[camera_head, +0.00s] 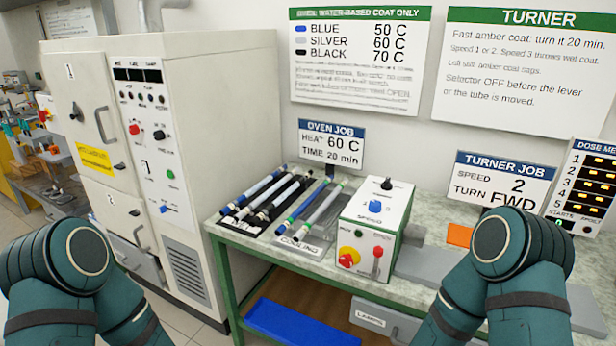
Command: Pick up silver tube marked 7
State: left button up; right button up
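Several tubes lie side by side, slanted, at the left end of the table. The marks on the tubes are too small to read, so I cannot tell which is number 7. My two teal arms show at the lower left and lower right, both apart from the tubes. Neither gripper is in view.
A white oven cabinet (240,110) stands left of the table (330,268). A control box (375,225) with SPEED dial, red button and lever stands right of the tubes. Signs read OVEN JOB (332,142) and TURNER JOB (505,180).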

aim_at(240, 217)
jog(key=j+z, duration=0.1)
jog(key=z, duration=0.3)
jog(key=i+j+z, duration=0.1)
jog(key=z, duration=0.3)
jog(key=i+j+z, duration=0.1)
jog(key=j+z, duration=0.15)
jog(key=j, duration=0.25)
jog(key=j+z, duration=0.25)
jog(key=j, duration=0.25)
jog(key=j+z, duration=0.2)
jog(key=j, duration=0.75)
